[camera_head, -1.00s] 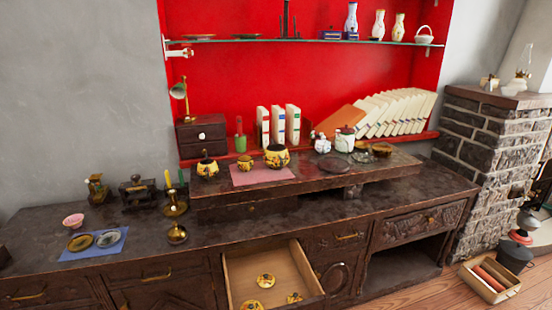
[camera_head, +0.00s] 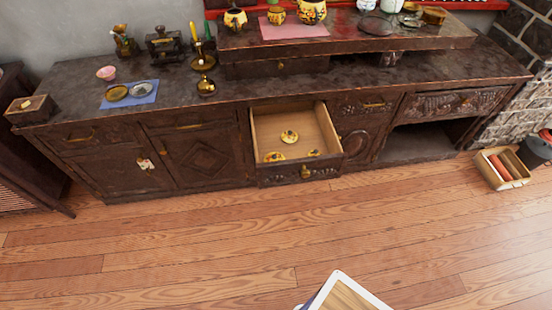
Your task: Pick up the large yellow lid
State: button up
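Three yellow lids with dark patterns lie in the open wooden drawer (camera_head: 332,128) of the dark cabinet. One lid (camera_head: 289,136) is toward the back middle, one (camera_head: 274,157) at the front left, and a smaller-looking one (camera_head: 314,153) at the front right, partly hidden by the drawer front. I cannot tell for sure which of the first two is the large one. Yellow pots stand on the raised shelf above: a left one (camera_head: 235,18), a small middle one (camera_head: 276,16) and a big right one (camera_head: 312,12). My gripper is not in view.
The pulled-out drawer juts out from the cabinet (camera_head: 205,165). Open wooden floor (camera_head: 180,240) lies in front. A wooden box (camera_head: 502,168) and a dark bucket (camera_head: 538,148) stand on the floor at right. Brass items and a blue cloth (camera_head: 142,97) are on the cabinet top.

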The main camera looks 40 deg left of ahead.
aim_at(274, 156)
jog(key=k, duration=0.6)
jog(key=z, duration=0.1)
jog(key=i, duration=1.5)
jog(key=u, duration=1.35)
jog(key=i, duration=0.5)
jog(key=u, duration=0.4)
